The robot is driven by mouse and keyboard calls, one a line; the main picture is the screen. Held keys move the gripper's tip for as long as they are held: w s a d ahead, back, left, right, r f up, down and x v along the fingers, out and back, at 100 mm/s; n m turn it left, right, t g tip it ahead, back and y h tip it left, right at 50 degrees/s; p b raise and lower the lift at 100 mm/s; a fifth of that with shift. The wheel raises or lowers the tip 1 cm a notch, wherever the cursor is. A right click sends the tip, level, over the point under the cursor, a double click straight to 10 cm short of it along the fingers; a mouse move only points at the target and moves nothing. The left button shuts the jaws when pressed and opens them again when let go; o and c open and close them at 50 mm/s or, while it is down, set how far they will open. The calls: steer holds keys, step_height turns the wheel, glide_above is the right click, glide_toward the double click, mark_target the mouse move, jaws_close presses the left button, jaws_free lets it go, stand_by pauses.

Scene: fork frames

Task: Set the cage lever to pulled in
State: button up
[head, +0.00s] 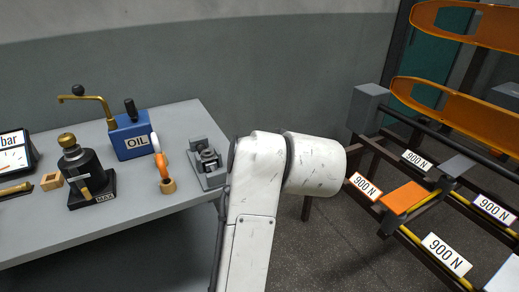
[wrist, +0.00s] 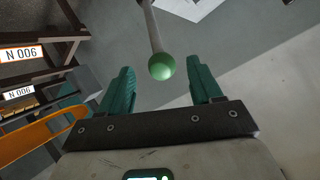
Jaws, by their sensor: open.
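In the wrist view, a lever with a pale rod (wrist: 152,28) ends in a green ball knob (wrist: 162,67). I take it for the cage lever, though no label on it shows. My gripper (wrist: 161,72) has two teal fingers spread apart, with the knob between them in the picture. There is a gap on both sides of the knob, and I see no contact. How far the knob is in depth is hard to tell. In the head view my white arm is in front, and neither the gripper nor the green knob shows.
A grey table (head: 140,218) at left holds a blue oil pump (head: 130,137), a black jack (head: 84,172) and a grey metal fixture (head: 207,162). At right stands a dark frame with orange forks (head: 450,103) and 900 N labels. Dark floor (head: 325,245) shows between them.

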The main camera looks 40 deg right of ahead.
steer(key=shift+v, duration=2.35)
steer(key=s+d+f+n+g+y+p, duration=0.1)
steer(key=s+f+n+g+p, duration=0.1)
steer(key=f+n, duration=0.35)
steer(key=s+d+f+n+g+y+p, duration=0.1)
steer(key=s+f+n+p, duration=0.15)
steer(key=f, duration=0.55)
steer(key=s+a+f+n+g+y, duration=0.1)
steer(key=s+a+f+g, duration=0.2)
steer(key=s+f, duration=0.5)
steer(key=s+a+f+n+g+y, duration=0.1)
steer(key=s+a+f+g+y, duration=0.1)
steer(key=s+f, duration=0.7)
steer(key=shift+s+a+n+g+p, duration=0.5)
steer(key=shift+a+g, duration=0.3)
steer(key=shift+a, duration=0.3)
